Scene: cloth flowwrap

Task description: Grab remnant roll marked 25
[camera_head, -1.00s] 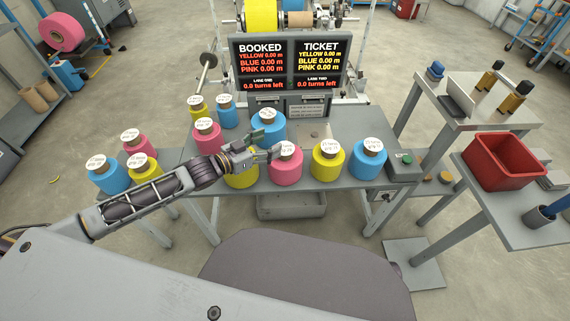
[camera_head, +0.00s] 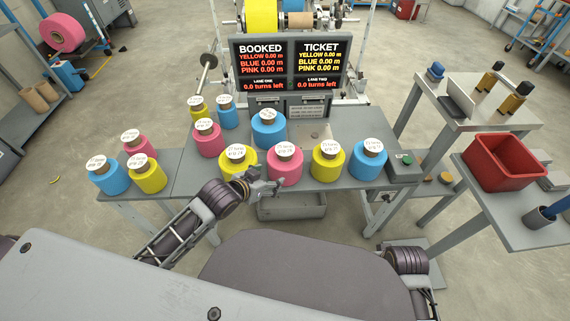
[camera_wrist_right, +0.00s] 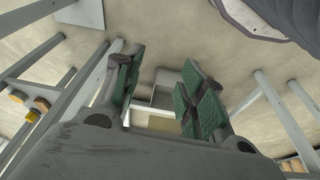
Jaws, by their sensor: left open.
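Remnant rolls with white labels stand on the table; the label print is too small to read surely, so I cannot tell which is marked 25. The front row holds a yellow roll (camera_head: 238,169), a pink roll (camera_head: 285,173), another yellow roll (camera_head: 328,168) and a blue roll (camera_head: 366,168). Behind are a blue roll (camera_head: 267,134) and a pink roll (camera_head: 209,145). My left gripper (camera_head: 272,187) is open and empty, just in front of the front yellow and pink rolls. My right gripper (camera_wrist_right: 160,85) is open and empty, low by the table legs.
A yellow roll (camera_head: 199,115) and blue roll (camera_head: 228,119) stand at the back left. A pink, a blue (camera_head: 109,181) and a yellow roll stand on the left extension. The screen (camera_head: 290,65) rises behind. A red bin (camera_head: 505,160) is at right.

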